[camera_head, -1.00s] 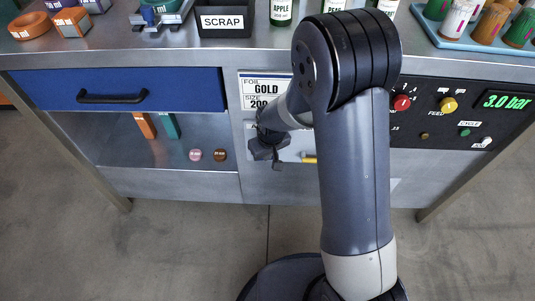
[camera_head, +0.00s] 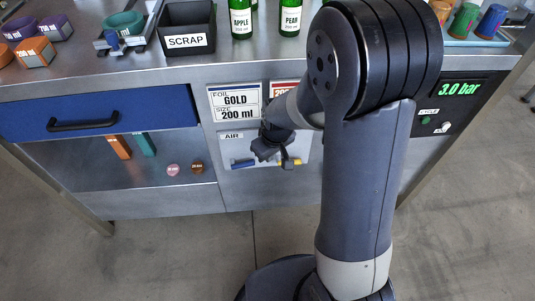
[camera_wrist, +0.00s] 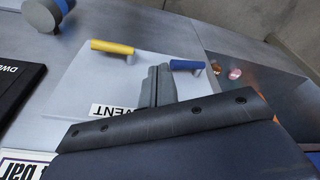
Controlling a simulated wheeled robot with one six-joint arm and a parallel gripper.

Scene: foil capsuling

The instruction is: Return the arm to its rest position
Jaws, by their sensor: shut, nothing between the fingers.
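My gripper (camera_head: 289,163) hangs in front of the bench's front panel, at the end of my arm, which is folded down in the head view. In the wrist view its two fingers (camera_wrist: 158,84) are together with nothing between them. They point at the pale AIR panel (camera_head: 232,148), which has a blue handle (camera_head: 242,163) and a yellow handle. In the wrist view the yellow handle (camera_wrist: 112,47) is left of the fingers and the blue handle (camera_wrist: 187,66) is right of them. I cannot tell the gap between fingers and panel.
The bench has a blue drawer (camera_head: 150,115) at left and a control panel (camera_head: 455,105) at right. On top stand a SCRAP bin (camera_head: 186,42), green bottles (camera_head: 240,20) and a tray (camera_head: 470,42) of coloured capsules. The floor (camera_head: 130,265) in front looks clear.

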